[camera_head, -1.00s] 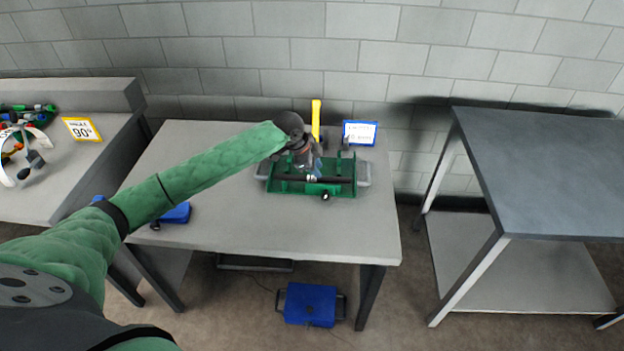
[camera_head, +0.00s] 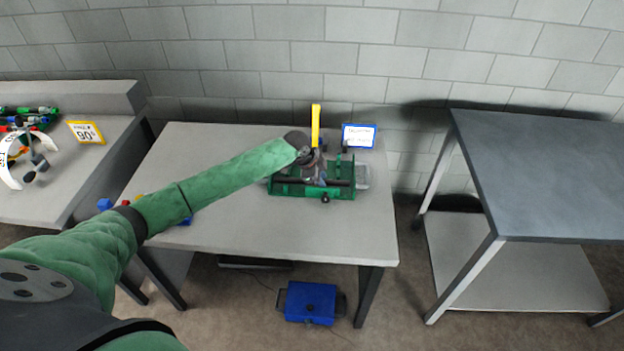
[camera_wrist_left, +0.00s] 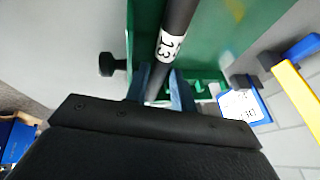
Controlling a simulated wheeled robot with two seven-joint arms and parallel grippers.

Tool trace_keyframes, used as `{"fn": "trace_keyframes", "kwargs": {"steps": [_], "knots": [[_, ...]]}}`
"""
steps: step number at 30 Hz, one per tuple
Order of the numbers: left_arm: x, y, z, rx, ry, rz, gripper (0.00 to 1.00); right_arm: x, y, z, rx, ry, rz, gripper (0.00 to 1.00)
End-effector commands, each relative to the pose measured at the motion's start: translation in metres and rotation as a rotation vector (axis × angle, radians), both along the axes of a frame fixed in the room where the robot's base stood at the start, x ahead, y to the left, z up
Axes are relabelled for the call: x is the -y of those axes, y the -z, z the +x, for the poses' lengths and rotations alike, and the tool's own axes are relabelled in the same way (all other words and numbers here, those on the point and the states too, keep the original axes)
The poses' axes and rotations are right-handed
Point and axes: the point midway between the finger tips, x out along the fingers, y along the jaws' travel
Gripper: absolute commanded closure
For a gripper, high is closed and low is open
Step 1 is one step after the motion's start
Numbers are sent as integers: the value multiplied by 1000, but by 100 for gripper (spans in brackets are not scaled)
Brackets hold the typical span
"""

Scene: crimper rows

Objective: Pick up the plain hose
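A black hose (camera_wrist_left: 177,18) with a white band marked 13 runs lengthwise through the left wrist view. In the head view the dark hose (camera_head: 340,183) lies across the green fixture (camera_head: 345,195) on the middle table. My left gripper (camera_head: 318,180) is down at the fixture. In the left wrist view its two blue-grey fingers (camera_wrist_left: 161,80) stand one on each side of the hose. I cannot tell whether they press on it. The hose's lower part is hidden behind the gripper body. My right gripper is not in view.
A yellow upright bar (camera_head: 316,125) and a blue-framed sign (camera_head: 359,136) stand behind the fixture. Small blue and red items lie near the table's left edge, partly behind my arm. The grey table (camera_head: 540,165) at right is empty. A blue case (camera_head: 310,302) sits on the floor.

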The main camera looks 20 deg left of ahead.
Motion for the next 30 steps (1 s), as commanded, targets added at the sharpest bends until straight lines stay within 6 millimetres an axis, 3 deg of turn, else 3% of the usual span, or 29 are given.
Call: {"fn": "trace_keyframes", "kwargs": {"steps": [11,15,28,30], "knots": [[2,6,2,0,0,0,75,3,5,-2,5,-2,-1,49],[2,6,2,0,0,0,100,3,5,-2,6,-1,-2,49],[1,0,2,2,-1,0,100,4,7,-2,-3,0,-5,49],[1,-5,2,1,0,0,100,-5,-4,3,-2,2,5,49]]}}
